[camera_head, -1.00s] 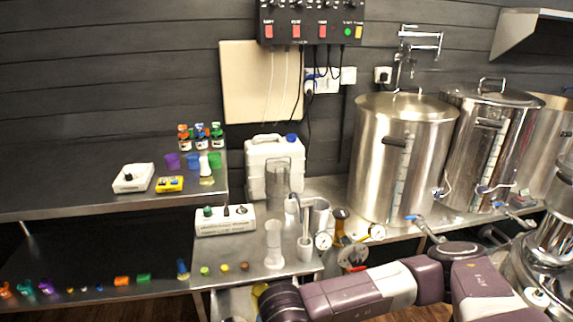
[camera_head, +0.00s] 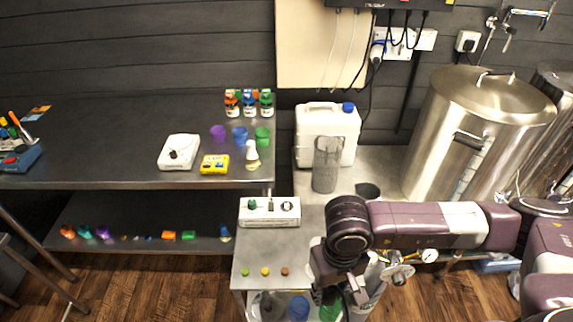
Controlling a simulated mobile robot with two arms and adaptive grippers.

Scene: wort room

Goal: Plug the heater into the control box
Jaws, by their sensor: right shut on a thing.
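The control box (camera_head: 400,3) is on the wall at the top, cut off by the picture edge, with only its lower edge and black cables showing. White wall sockets (camera_head: 398,42) with plugs are below it. I cannot make out the heater or its free plug for certain. My right gripper (camera_head: 346,293) hangs down over the front of the near steel bench, low in the picture. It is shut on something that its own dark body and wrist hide. My left gripper is not in view.
A big steel kettle (camera_head: 455,125) stands at the right. A white canister (camera_head: 326,133) and a grey jug (camera_head: 327,165) stand behind my arm. A white instrument (camera_head: 269,212) sits on the bench. The left shelf (camera_head: 100,165) has wide clear room.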

